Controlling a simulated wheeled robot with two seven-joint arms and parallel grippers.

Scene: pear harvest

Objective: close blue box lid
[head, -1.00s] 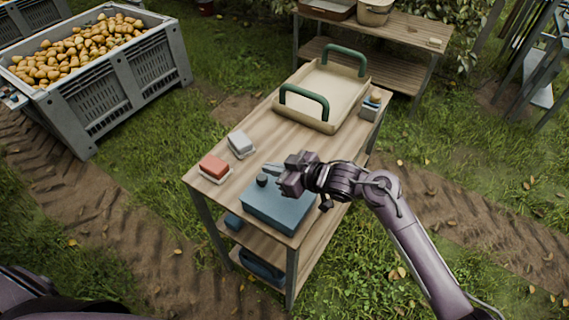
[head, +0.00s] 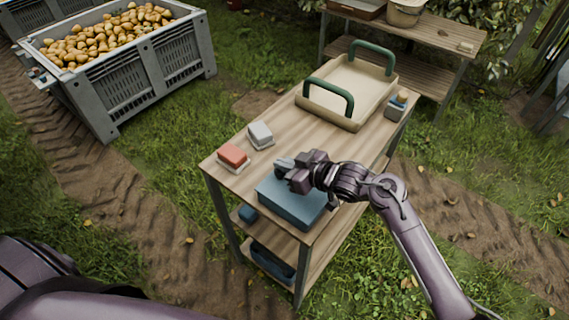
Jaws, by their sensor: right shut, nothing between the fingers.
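The blue box (head: 292,204) sits on the near end of the wooden table. Its flat blue top looks level and down over the box; whether a thin gap remains along the far edge cannot be told. My right gripper (head: 282,167) is shut and empty, at the far left edge of the lid. Its fingers hide part of that edge, and whether they touch the lid is unclear. My left arm shows at the lower left, but its gripper is out of view.
On the table (head: 318,135) are a red block (head: 233,155), a white block (head: 261,134), a cream tray (head: 350,88) with green handles, and a small blue-grey holder (head: 396,106). A grey crate of pears (head: 150,75) stands at the upper left.

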